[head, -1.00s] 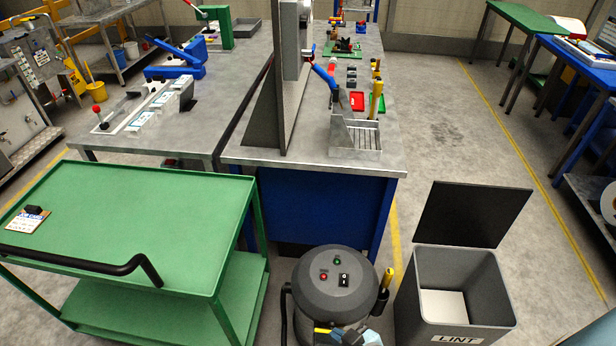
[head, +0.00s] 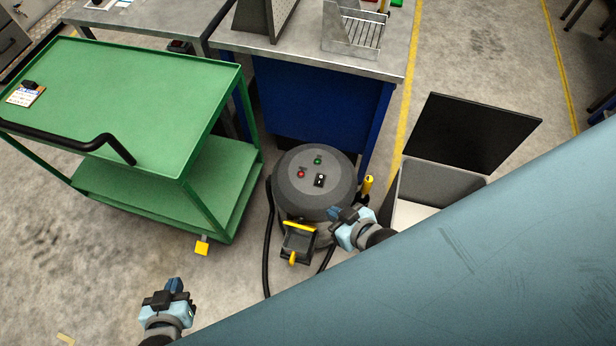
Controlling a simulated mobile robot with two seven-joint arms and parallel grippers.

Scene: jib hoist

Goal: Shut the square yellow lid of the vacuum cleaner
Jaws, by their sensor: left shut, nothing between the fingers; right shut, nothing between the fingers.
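The vacuum cleaner (head: 308,189) stands on the floor, a grey drum with a round domed top carrying red and green buttons and a switch. At its front is a small dark square box (head: 299,243). The yellow lid (head: 299,226) shows as a narrow strip at the box's back upper edge, seen nearly edge-on; it looks raised. My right gripper (head: 334,213) is shut and empty, just right of the lid and close to the drum; I cannot tell whether it touches. My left gripper (head: 175,285) is shut and empty, over the floor at lower left, well away from the vacuum.
A workbench (head: 330,95) stands behind the vacuum. A grey lint bin (head: 440,182) with its dark lid up is at right. Black hoses lie around the vacuum. The lower right is hidden.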

